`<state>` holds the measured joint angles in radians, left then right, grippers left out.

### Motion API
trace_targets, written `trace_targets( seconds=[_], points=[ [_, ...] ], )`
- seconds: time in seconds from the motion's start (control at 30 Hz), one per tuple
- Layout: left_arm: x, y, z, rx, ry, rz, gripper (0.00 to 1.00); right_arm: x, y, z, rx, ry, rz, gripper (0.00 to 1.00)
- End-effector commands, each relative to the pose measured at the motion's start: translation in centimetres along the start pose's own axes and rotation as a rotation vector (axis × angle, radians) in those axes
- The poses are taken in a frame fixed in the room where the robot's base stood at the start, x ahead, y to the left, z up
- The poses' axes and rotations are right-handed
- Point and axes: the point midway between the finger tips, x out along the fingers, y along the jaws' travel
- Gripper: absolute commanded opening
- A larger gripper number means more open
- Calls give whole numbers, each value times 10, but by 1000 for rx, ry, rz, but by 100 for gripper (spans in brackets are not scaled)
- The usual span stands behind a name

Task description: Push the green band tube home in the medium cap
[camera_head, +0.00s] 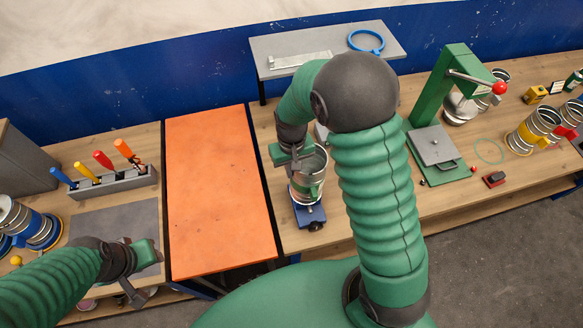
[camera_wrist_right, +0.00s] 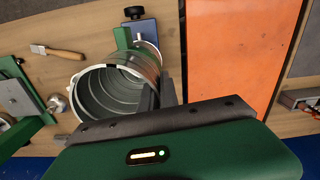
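The green band tube (camera_head: 309,170), a shiny ribbed metal duct with a green band, stands above a blue clamp base (camera_head: 310,216) on the wooden bench. My right gripper (camera_head: 296,162) is at the left side of its upper rim. In the right wrist view the tube's open end (camera_wrist_right: 90,92) faces the camera. The right gripper's dark fingers (camera_wrist_right: 160,95) are close together at the tube's wall, apparently one on each side. I cannot make out the medium cap; the tube's lower end is partly hidden.
An orange panel (camera_head: 215,190) lies left of the tube. A green press (camera_head: 440,110) with a red-knobbed lever stands to the right. A tool rack (camera_head: 110,182) is at the left. A grey shelf (camera_head: 290,45) with a blue ring (camera_head: 366,41) is behind. More banded tubes (camera_head: 533,130) stand far right.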

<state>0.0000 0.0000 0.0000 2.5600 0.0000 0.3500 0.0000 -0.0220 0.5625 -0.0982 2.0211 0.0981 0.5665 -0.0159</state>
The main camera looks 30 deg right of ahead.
Motion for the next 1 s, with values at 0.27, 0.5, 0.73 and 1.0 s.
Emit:
trace_targets(
  seconds=[0.27, 0.5, 0.73, 1.0],
  points=[
    [1, 0, 0, 0, 0, 0, 36, 1, 0, 0, 0, 0, 0, 30],
    [1, 0, 0, 0, 0, 0, 36, 1, 0, 0, 0, -1, 0, 30],
    [10, 0, 2, 0, 0, 0, 36, -21, 0, -2, 0, 6, -1, 30],
    [30, 0, 7, 0, 0, 0, 36, -99, 0, -2, 0, 9, -2, 30]
  ],
)
